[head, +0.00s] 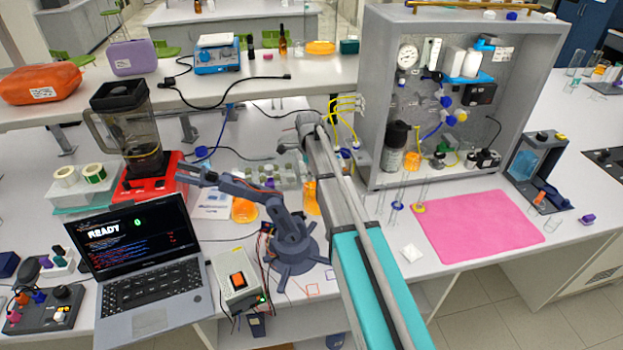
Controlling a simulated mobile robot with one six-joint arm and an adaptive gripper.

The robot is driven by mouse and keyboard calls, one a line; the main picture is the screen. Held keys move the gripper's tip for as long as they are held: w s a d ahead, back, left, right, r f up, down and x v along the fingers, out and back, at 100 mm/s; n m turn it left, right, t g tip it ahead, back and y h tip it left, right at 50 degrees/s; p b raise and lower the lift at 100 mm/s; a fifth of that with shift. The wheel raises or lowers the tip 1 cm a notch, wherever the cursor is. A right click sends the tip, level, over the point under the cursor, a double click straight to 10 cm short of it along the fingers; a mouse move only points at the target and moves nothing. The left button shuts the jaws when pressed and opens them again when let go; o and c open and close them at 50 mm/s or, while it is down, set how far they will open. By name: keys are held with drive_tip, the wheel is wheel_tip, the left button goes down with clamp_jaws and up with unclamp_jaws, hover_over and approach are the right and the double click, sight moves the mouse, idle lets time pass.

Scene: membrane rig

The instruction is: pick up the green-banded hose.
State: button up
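I cannot make out a green-banded hose in the head view. Two small items with thin clear upright parts stand by the mat's left edge, one with a blue base (397,206) and one with a yellow base (418,208); neither shows a clear green band. My arm, grey and teal, runs from the bottom middle up to a grey joint left of the cabinet. It hides part of the bench. My gripper cannot be made out, so its state does not show.
An open grey cabinet (373,110) with gauges, bottles and tubing stands at the back right. A pink mat (480,228) lies bare before it. A small dark desktop arm (290,240), a laptop (145,265) and a red-based blender (150,183) crowd the left.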

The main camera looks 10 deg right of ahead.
drive_tip(key=c, duration=0.7)
drive_tip(key=shift+r, duration=0.15)
drive_tip(key=shift+c, duration=0.2)
wheel_tip(320, 180, up, 18)
drive_tip(key=p, duration=1.8)
drive_tip(key=shift+o, duration=1.4)
clamp_jaws()
drive_tip(key=shift+f, duration=0.25)
